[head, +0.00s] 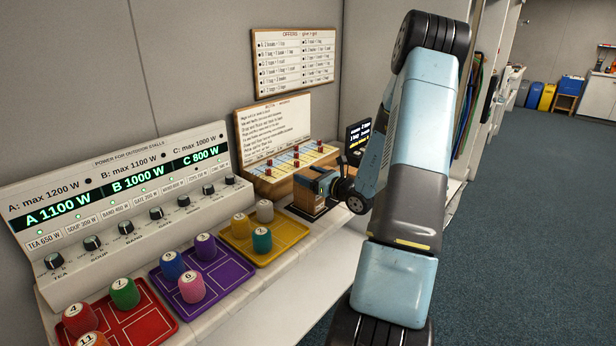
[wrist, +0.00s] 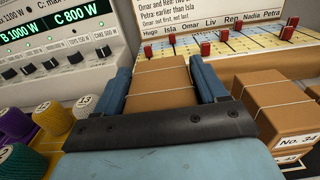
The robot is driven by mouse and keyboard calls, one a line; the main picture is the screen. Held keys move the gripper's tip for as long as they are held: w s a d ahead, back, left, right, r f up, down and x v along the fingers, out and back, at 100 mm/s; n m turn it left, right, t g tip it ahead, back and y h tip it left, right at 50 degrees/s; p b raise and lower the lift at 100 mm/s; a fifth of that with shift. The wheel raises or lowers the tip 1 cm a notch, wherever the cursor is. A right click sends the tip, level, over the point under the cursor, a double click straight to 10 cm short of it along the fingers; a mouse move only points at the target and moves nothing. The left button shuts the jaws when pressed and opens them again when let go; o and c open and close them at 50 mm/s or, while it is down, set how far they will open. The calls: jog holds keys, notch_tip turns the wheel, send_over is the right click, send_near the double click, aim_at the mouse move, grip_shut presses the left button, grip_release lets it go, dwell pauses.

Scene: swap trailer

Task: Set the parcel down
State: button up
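The parcel is a brown cardboard box tied with pale string; in the wrist view the parcel (wrist: 160,88) sits between the two blue fingers of my gripper (wrist: 162,85). Both fingers lie against its sides, so the gripper is shut on it. In the head view my gripper (head: 324,183) is at the shelf, beyond the yellow tray, with the brown parcel (head: 305,193) at its fingers. A dark flat base shows below it. I cannot tell whether the parcel rests on anything; its underside is hidden.
Another string-tied parcel (wrist: 285,105), labelled No. 34, stands close right of my gripper. The yellow tray (head: 288,243) with cylinders is nearby. A board with red pegs (head: 290,170) stands behind, against the wall. The power panel (head: 130,215) is at left. Carpeted floor (head: 530,200) is clear at right.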

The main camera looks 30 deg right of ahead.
jog(key=o, duration=0.4)
jog(key=shift+c, duration=0.2)
jog(key=shift+r, duration=0.15)
jog(key=v, duration=1.2)
jog(key=s+a+r+n+g+y, duration=0.1)
jog(key=s+a+r+n+g, duration=0.25)
jog(key=a+n+g, duration=0.35)
jog(key=s+a+r+n+g+y, duration=0.2)
jog(key=a+r+n, duration=0.25)
jog(key=a, duration=0.55)
jog(key=s+a+r+n+g+y, duration=0.1)
jog(key=s+a+r+n+g, duration=0.3)
jog(key=a+n, duration=0.35)
jog(key=s+a+r+n+t+h, duration=0.1)
jog(key=s+r+n+h, duration=0.9)
jog(key=s+n, duration=0.3)
jog(key=shift+s+r+t, duration=0.15)
jog(key=shift+r+t, duration=0.05)
jog(key=shift+t, duration=0.1)
